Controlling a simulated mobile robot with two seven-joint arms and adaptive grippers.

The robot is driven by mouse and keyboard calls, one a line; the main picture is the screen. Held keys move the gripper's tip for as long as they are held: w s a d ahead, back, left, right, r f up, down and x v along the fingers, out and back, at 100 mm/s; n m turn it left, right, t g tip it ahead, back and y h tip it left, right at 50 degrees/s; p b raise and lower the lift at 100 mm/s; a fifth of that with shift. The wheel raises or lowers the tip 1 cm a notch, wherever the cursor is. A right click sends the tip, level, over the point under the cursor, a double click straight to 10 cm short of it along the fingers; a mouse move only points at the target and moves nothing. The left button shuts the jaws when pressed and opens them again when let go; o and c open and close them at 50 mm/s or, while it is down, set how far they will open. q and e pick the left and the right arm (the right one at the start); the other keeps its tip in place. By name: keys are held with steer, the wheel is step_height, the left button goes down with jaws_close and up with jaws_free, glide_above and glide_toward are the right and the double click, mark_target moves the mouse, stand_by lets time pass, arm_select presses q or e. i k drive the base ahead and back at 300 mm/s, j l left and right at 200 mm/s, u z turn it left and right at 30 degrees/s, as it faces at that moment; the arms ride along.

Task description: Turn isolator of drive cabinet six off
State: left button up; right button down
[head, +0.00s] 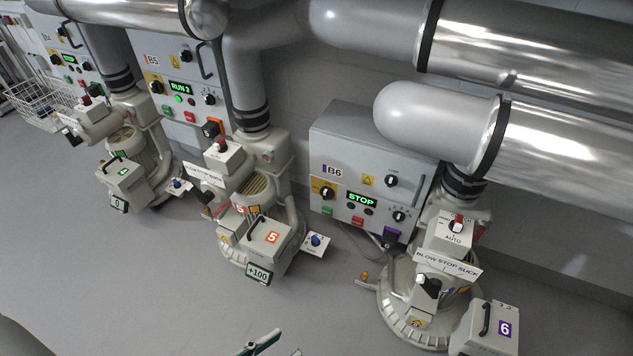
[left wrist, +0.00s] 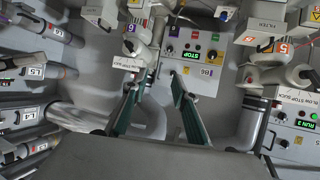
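Drive cabinet B6 (head: 335,150) is a grey box on the wall, right of centre in the head view, with a green STOP display. Its isolator (head: 324,191), a black rotary knob on a yellow plate, is at the cabinet's left; its exact pointer position is too small to tell. In the left wrist view the cabinet appears upside down, with the yellow isolator plate (left wrist: 212,54) near its right side. My left gripper (left wrist: 162,75) is open and empty, its green-lined fingers apart from the cabinet. Part of a green finger shows at the head view's bottom edge. My right gripper is not in view.
Blower 6 (head: 410,300) stands right of and below the cabinet, with a BLOW STOP SUCK sign. Blower 5 (head: 260,230) stands to its left. Large grey pipes (head: 450,115) hang over the cabinet's upper right. Bare floor (head: 330,310) lies between the blowers.

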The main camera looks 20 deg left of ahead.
mark_target(327, 193)
steer(key=i+j, duration=0.2)
steer(key=j, duration=0.2)
steer(key=i+j, duration=0.2)
steer(key=j, duration=0.15)
steer(key=i+j, duration=0.2)
steer(key=j, duration=0.2)
steer(key=i+j, duration=0.2)
steer(key=j, duration=0.15)
steer(key=z, duration=0.05)
